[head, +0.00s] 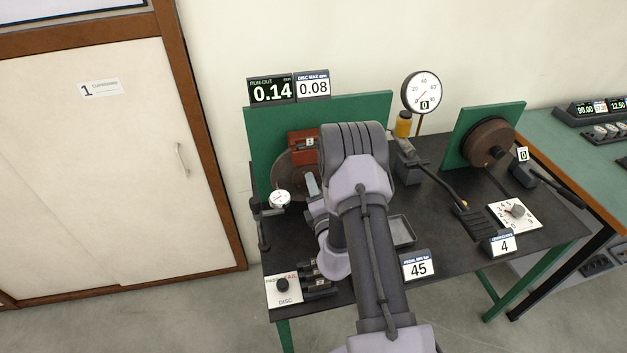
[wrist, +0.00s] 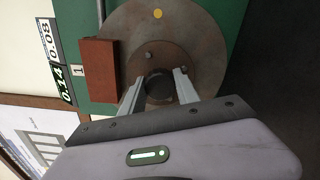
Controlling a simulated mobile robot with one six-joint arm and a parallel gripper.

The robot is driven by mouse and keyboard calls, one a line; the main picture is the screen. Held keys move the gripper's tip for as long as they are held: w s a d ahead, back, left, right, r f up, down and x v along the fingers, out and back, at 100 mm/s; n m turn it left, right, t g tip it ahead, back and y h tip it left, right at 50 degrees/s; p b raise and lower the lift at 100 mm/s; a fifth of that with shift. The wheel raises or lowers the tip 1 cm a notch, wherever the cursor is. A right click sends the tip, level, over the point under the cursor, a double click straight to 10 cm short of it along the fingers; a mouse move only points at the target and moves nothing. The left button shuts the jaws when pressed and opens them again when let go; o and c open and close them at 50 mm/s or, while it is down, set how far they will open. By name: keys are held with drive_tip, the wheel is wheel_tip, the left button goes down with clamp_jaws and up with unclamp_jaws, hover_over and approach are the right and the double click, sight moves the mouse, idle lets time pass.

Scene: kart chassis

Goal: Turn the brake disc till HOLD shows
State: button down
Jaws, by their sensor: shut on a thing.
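The brake disc (wrist: 200,45) is a grey-brown round plate on the green upright board, with a yellow dot (wrist: 158,14) near its rim at the top in the wrist view. My gripper (wrist: 158,86) has its two fingers on either side of the dark hub (wrist: 160,90) at the disc's centre and is shut on it. In the head view my arm hides most of the disc (head: 285,165). The run-out display (head: 271,90) reads 0.14 in green. The plate beside it (head: 313,86) reads DISC MAX 0.08.
A red-brown block (wrist: 98,70) labelled 1 sits at the disc's edge. A small dial gauge (head: 279,199) stands left of the disc. A PASS/FAIL disc knob (head: 283,285) is at the bench's front left. A drum (head: 489,141), pedal (head: 467,218) and larger gauge (head: 422,92) stand to the right.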

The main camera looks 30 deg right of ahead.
drive_tip(key=m+p, duration=0.3)
drive_tip(key=m, duration=0.2)
drive_tip(key=shift+r, duration=0.1)
drive_tip(key=m+p, duration=0.2)
drive_tip(key=m, duration=0.4)
drive_tip(key=shift+m+p, duration=0.35)
drive_tip(key=shift+m, duration=0.05)
drive_tip(key=m+p, duration=0.1)
drive_tip(key=m, duration=0.4)
drive_tip(key=m+p, duration=0.1)
drive_tip(key=m, duration=0.5)
drive_tip(key=shift+m, duration=0.3)
drive_tip(key=c, duration=0.9)
unclamp_jaws()
